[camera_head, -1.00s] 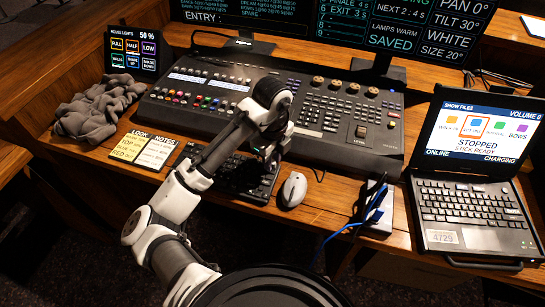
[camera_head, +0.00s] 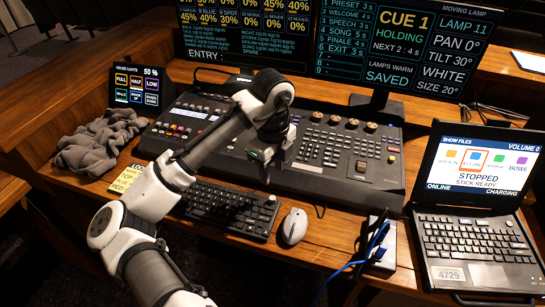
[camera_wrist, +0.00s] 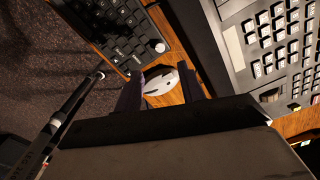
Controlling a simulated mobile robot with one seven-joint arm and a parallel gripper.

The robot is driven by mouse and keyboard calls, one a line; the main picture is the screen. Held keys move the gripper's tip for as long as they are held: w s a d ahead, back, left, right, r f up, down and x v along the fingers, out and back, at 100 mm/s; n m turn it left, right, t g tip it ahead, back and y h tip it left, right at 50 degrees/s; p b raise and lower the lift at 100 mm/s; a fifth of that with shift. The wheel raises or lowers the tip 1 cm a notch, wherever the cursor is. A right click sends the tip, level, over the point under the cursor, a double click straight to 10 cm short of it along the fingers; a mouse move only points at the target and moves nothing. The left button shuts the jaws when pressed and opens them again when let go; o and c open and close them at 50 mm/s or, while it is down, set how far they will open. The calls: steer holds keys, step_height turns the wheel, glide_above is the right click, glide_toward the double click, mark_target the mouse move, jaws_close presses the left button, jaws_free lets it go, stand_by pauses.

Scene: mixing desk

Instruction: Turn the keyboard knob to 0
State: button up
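The black keyboard (camera_head: 228,208) lies on the wooden desk in front of the mixing console. Its small round knob (camera_head: 271,199) is at the right rear corner; in the wrist view the knob (camera_wrist: 160,47) is a pale disc at the keyboard's edge. My gripper (camera_head: 264,158) is above the desk, behind the keyboard and near the console's front edge, apart from the knob. In the wrist view its two dark fingers (camera_wrist: 160,82) are spread, with the white mouse (camera_wrist: 160,86) seen between and beyond them. The gripper is empty. The laptop screen (camera_head: 480,165) reads "VOLUME 0".
The mixing console (camera_head: 330,160) fills the desk behind the keyboard. The mouse (camera_head: 294,226) is just right of the keyboard. A small box with blue cables (camera_head: 378,245) stands between mouse and laptop. Grey cloth (camera_head: 98,145) and yellow notes (camera_head: 125,180) lie at left.

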steer(key=shift+r, duration=1.95)
